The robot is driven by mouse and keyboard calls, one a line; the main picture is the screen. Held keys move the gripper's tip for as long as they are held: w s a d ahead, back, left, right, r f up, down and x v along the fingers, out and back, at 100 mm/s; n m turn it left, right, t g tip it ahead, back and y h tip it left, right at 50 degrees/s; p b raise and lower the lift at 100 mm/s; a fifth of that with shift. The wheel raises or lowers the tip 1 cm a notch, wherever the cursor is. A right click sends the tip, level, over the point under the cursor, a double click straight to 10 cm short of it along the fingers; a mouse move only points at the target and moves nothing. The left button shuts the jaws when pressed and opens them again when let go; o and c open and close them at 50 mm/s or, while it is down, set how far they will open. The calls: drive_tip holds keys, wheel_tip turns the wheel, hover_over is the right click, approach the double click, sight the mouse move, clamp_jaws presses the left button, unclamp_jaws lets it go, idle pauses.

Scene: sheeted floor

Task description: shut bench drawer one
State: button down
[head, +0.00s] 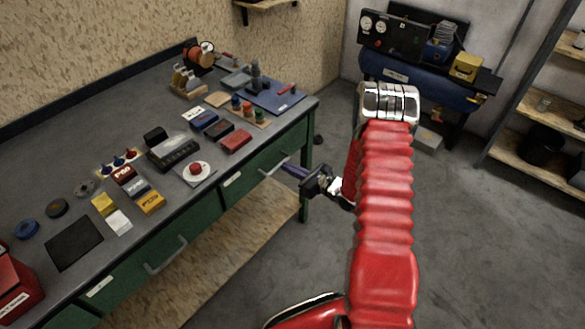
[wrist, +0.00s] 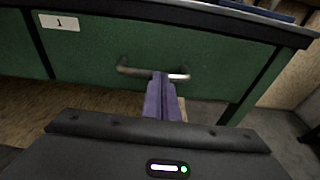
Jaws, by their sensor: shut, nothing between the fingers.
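Bench drawer one has a green front (wrist: 95,50) with a white label reading 1 (wrist: 59,22) and a metal bar handle (wrist: 130,70). In the head view the drawer front (head: 250,172) is at the bench's right end, close under the worktop edge. I cannot tell whether it stands slightly out. My gripper (wrist: 160,76) is shut and empty, its purple fingers pointing at the front. The fingertips overlap the middle of the handle in the wrist view; contact is unclear. In the head view my gripper (head: 284,166) is just right of the drawer handle (head: 272,168).
The grey worktop (head: 150,215) holds several small items, including a red button on a white base (head: 196,172). Another green drawer (head: 150,262) is further left. A blue compressor (head: 420,92) and a wooden shelf unit (head: 545,112) stand behind. The floor at right is clear.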

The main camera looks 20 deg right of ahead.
drive_tip(key=v, duration=1.4)
